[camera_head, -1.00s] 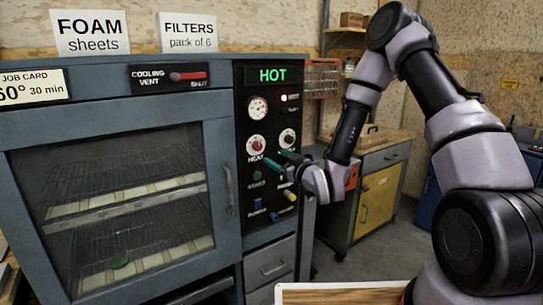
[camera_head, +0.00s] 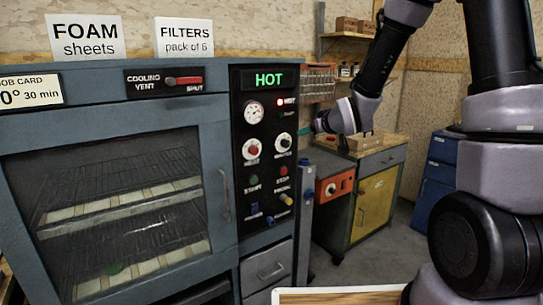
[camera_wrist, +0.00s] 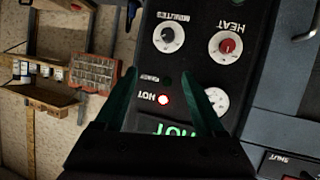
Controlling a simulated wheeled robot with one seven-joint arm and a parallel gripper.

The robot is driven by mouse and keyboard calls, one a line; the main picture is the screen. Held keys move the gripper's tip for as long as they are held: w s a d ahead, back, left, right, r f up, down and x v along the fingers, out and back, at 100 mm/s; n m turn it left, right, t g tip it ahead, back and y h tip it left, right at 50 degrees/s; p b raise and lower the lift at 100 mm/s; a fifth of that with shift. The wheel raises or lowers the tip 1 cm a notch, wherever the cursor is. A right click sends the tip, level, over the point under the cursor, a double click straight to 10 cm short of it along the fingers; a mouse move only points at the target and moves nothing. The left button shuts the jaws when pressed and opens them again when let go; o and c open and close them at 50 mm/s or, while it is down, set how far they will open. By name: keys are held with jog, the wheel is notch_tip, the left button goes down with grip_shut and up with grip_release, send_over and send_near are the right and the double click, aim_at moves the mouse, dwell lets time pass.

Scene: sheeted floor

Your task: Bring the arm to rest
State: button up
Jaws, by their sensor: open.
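My arm is raised at the right in the head view, with its wrist (camera_head: 346,115) in front of the back shelf and wooden-topped cabinet. The fingertips do not show clearly there. In the wrist view my gripper (camera_wrist: 172,95) is open, its two green fingers apart with nothing between them but the view of the control panel. The oven's control panel (camera_head: 262,150) carries a lit green HOT sign (camera_head: 268,79), a gauge, a HEAT knob (camera_head: 252,149) and a MINUTES knob (camera_head: 283,141). My gripper appears clear of the panel.
The oven door (camera_head: 120,200) is closed, with wire racks behind its glass. A yellow-doored cabinet (camera_head: 374,207) and a blue cabinet (camera_head: 436,170) stand behind right. A wood-edged board (camera_head: 340,296) lies at the front. Open floor shows between.

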jog(key=s+d+r+m+g+h, duration=0.2)
jog(key=s+d+r+m, duration=0.1)
jog(key=s+d+r, duration=0.35)
jog(key=s+d+r+m+g, duration=0.2)
jog(key=s+r+m, duration=0.1)
jog(key=s, duration=0.8)
jog(key=s+d+r+m+g, duration=0.1)
jog(key=s+d+r+m, duration=0.2)
jog(key=s, duration=0.9)
jog(key=shift+d+r+g, duration=0.15)
jog(key=shift+r+g, duration=0.25)
jog(key=shift+r, duration=0.25)
jog(key=shift+w, duration=0.1)
